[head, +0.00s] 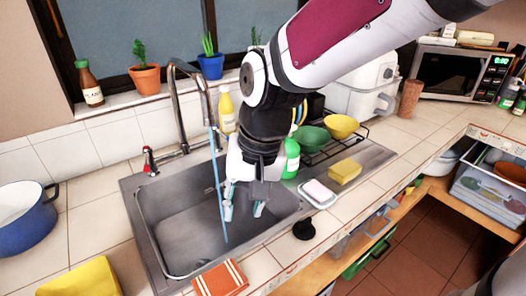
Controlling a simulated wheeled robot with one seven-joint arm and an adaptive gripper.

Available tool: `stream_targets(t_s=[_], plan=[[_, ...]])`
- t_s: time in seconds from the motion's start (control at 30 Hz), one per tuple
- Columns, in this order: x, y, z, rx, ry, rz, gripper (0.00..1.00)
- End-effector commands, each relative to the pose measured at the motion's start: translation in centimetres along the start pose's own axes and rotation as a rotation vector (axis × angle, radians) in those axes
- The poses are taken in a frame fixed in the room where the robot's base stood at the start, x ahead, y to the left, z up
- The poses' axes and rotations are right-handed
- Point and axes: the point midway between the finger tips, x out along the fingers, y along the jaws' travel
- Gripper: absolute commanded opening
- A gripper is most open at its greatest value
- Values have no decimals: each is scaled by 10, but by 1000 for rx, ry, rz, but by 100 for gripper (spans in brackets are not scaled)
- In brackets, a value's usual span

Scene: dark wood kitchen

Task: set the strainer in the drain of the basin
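The steel basin (165,235) is set in the tiled counter below the window. A small dark round piece (304,229) sits on the counter's front strip, right of the basin; it may be the strainer, but it is too small to be sure. My gripper (244,210) points down over the right part of the basin. Its two fingers are apart and I see nothing between them. It is left of the dark piece and apart from it. I cannot make out the drain clearly; my gripper and arm cover part of the basin.
A curved tap (176,105) rises behind the basin, with a thin blue vertical streak (218,185) beside my gripper. A soap dish (318,193), yellow sponge (345,171) and bowl rack stand right. A blue pot (27,222) stands left; an orange cloth (220,280) lies in front.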

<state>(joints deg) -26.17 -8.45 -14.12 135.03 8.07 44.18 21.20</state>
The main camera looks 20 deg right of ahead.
Motion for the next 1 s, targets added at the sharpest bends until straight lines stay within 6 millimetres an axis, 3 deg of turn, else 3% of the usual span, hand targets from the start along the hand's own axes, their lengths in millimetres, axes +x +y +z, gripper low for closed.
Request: stream_targets(t_s=[0.03, 0.2, 0.43, 0.6, 1.0], plan=[[-17, 13, 6, -22, 25, -11, 34], [-59, 53, 38, -131, 98, 6, 34], [-87, 94, 79, -238, 181, 92, 34], [-93, 107, 93, -270, 203, 135, 34], [-98, 108, 95, -276, 210, 141, 34]])
